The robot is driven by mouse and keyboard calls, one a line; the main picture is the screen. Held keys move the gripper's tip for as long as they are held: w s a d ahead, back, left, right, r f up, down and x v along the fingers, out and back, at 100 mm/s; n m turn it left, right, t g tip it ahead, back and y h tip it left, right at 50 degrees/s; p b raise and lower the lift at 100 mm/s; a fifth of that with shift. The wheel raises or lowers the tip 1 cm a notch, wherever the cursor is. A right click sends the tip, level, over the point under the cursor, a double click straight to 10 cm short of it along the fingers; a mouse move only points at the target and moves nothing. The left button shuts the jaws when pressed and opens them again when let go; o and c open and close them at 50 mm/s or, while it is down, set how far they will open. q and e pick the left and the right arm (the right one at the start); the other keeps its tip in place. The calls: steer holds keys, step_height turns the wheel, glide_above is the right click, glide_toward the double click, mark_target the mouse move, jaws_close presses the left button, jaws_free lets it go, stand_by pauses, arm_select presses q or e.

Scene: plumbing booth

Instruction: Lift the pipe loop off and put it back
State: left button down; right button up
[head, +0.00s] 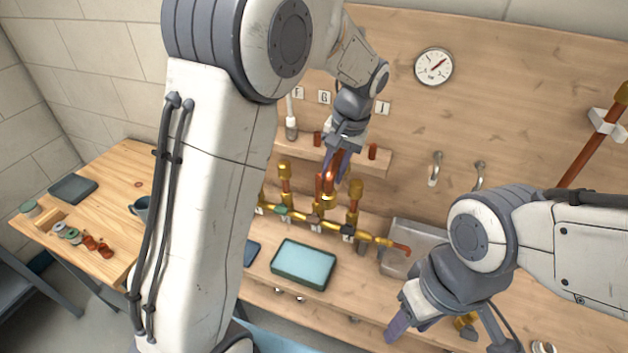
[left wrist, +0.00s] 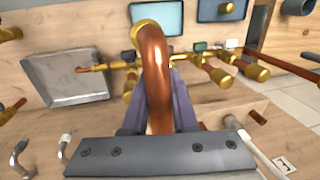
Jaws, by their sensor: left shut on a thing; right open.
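The copper pipe loop (head: 335,160) is between the fingers of my left gripper (head: 338,172), which is shut on it. In the left wrist view the loop (left wrist: 155,75) rises as a curved copper tube with a brass end, between the purple fingers (left wrist: 158,105). The brass manifold (head: 376,238) with several upright fittings runs below; the loop is over its middle part. I cannot tell whether the loop's ends are seated or clear of the fittings. My right gripper (head: 450,332) is open at the lower right, low over the bench and apart from the manifold.
A teal tray (head: 304,264) lies in front of the manifold. A metal sink (head: 395,262) is to its right. A wall shelf (head: 377,153) and a gauge (head: 433,66) are behind. A side table (head: 120,165) at left carries small parts. My left arm hides the bench's left part.

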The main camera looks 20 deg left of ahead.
arm_select(q)
steer(key=s+d+r+p, duration=0.1)
steer(key=d+r+p, duration=0.2)
steer(key=d+r, duration=0.2)
step_height(320, 180, up, 3)
steer(key=shift+s+f, duration=0.15)
steer(key=shift+f, duration=0.05)
stand_by(0.4)
